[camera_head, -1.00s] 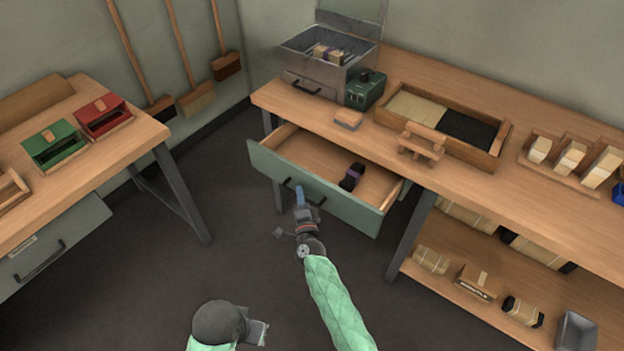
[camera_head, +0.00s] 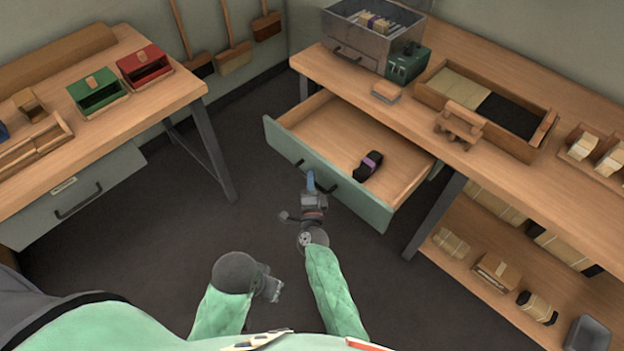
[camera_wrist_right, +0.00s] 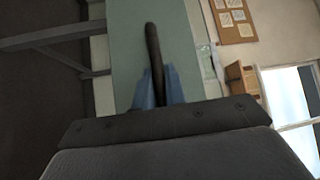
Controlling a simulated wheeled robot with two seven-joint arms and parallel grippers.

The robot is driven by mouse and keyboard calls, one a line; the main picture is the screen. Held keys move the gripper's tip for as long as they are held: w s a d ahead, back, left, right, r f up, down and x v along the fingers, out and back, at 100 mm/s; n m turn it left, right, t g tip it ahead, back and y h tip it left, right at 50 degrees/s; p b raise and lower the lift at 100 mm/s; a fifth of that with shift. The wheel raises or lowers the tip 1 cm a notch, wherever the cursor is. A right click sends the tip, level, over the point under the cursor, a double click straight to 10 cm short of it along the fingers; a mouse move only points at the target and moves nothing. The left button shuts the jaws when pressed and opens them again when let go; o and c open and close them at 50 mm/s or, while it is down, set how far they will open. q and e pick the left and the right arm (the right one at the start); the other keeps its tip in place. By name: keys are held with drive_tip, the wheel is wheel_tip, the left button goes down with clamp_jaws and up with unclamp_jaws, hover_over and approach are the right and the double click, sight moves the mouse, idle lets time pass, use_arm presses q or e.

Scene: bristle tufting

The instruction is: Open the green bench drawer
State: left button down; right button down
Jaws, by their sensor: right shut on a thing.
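The green bench drawer (camera_head: 352,197) under the right bench is pulled well out, its wooden inside showing. A dark bundle with a purple band (camera_head: 368,166) lies in it. My right gripper (camera_head: 311,183) is at the drawer front. In the right wrist view its blue fingers (camera_wrist_right: 158,88) are shut on the drawer's dark bar handle (camera_wrist_right: 153,50), with the green front behind. My left arm's end (camera_head: 266,284) is low in the head view, away from the drawer; its fingers are not clear.
The right bench (camera_head: 345,70) carries a metal box (camera_head: 365,35), a green box (camera_head: 408,64) and a wooden tray (camera_head: 540,132). Its leg (camera_head: 436,215) stands right of the drawer. A left bench (camera_head: 150,100) has its own drawer (camera_head: 75,195). Dark floor between them is clear.

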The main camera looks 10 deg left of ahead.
drive_tip(key=c, duration=1.5)
unclamp_jaws()
drive_tip(key=shift+o, duration=0.2)
drive_tip(key=v, duration=0.8)
drive_tip(key=shift+w, duration=0.1)
drive_tip(key=shift+r, duration=0.1)
drive_tip(key=s+d+r+n+g+h, duration=0.1)
drive_tip(key=s+d+n+g, duration=0.7)
drive_tip(key=s+d, duration=0.3)
drive_tip(key=s+d+r+n+g+h, duration=0.1)
drive_tip(key=s+d+r+n+g, duration=0.1)
drive_tip(key=s+d+n+g, duration=0.6)
drive_tip(key=s+d+g, duration=0.1)
drive_tip(key=s+d, duration=0.3)
drive_tip(key=s, duration=0.3)
drive_tip(key=shift+s+r+n+g, duration=0.2)
drive_tip(key=shift+s+n+g, duration=0.1)
drive_tip(key=shift+s+n, duration=0.1)
